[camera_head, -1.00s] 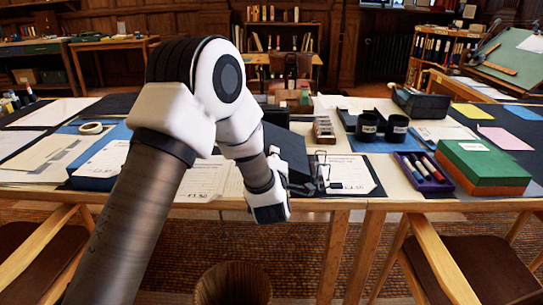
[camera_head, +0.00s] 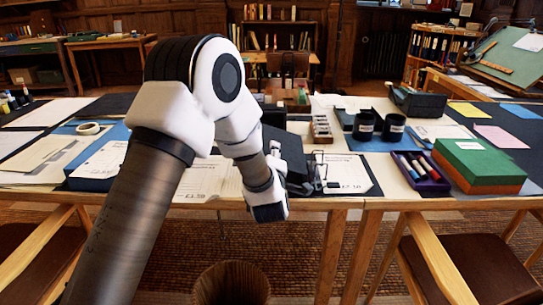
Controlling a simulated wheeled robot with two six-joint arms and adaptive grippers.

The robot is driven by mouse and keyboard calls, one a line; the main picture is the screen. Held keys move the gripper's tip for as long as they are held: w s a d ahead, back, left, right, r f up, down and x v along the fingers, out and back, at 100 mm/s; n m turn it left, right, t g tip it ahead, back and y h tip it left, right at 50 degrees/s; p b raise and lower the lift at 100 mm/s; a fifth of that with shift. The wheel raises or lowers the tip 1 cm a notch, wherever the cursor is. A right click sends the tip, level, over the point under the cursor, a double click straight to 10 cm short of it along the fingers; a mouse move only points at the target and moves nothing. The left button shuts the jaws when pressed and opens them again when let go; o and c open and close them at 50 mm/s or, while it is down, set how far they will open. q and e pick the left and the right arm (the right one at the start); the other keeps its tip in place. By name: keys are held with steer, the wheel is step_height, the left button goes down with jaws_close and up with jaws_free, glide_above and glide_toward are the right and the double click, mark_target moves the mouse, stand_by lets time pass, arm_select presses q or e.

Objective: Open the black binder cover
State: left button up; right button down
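A black, box-like shape that looks like the binder (camera_head: 287,147) is on the table's middle, with a slanted dark face toward me. My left arm hides its left part. My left arm comes in from the left, and its white wrist hangs at the table's front edge. The dark fingers of my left gripper (camera_head: 314,178) are small and close to the binder's right front side, over white papers. I cannot tell whether they touch the binder or how far apart they are. My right gripper is not in view.
White papers (camera_head: 347,174) lie right of the binder. Farther right are two black cups (camera_head: 364,126), a purple tray (camera_head: 424,183) of markers and a green-and-orange box (camera_head: 480,160). A blue folder (camera_head: 84,184) lies left. Wooden chairs stand in front.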

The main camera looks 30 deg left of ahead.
arm_select(q)
steer(key=v, duration=1.2)
